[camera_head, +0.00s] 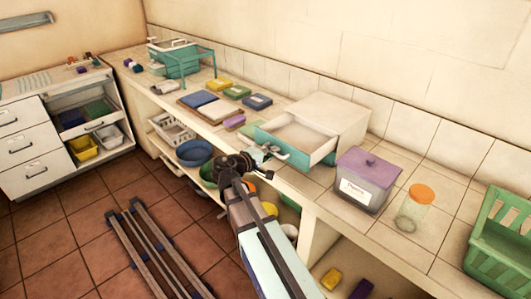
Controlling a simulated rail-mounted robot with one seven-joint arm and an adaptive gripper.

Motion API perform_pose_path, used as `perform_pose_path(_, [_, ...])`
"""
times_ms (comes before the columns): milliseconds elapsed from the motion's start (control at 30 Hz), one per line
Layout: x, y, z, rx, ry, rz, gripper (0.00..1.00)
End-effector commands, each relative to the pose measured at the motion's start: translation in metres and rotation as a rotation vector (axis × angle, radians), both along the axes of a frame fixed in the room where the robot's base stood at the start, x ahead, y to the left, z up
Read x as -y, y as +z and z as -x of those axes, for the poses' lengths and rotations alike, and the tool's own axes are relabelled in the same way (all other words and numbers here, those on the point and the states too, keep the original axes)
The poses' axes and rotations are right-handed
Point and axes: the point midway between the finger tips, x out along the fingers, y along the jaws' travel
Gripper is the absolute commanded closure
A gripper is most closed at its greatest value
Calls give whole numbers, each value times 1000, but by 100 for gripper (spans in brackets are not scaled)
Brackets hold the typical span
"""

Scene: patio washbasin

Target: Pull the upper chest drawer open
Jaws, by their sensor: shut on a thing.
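A small white chest (338,112) stands on the tiled counter against the wall. Its drawer with a teal front (307,156) is pulled out towards me, and its pale inside (300,133) looks empty. My gripper (262,154) is at the front of this drawer, shut on its handle (274,149). The fingers partly cover the handle. A lower drawer cannot be made out behind the open one.
A purple-lidded box (367,180), an orange-lidded jar (416,207) and a green crate (500,240) stand to the right. Coloured boxes and a teal basket (178,62) are to the left. Shelves with bowls lie below the counter.

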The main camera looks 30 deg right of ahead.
Motion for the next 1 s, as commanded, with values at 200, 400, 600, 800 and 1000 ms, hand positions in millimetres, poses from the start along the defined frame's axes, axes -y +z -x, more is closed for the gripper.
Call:
perform_pose_path(200, [2,0,3,0,-11,0,100])
perform_pose_path(400, [2,0,3,0,-10,0,100])
perform_pose_path(600, [1,0,3,0,-9,0,77])
perform_pose_path(800, [0,1,3,0,-8,0,77])
perform_pose_path(1000, [-17,5,9,1,-6,0,77])
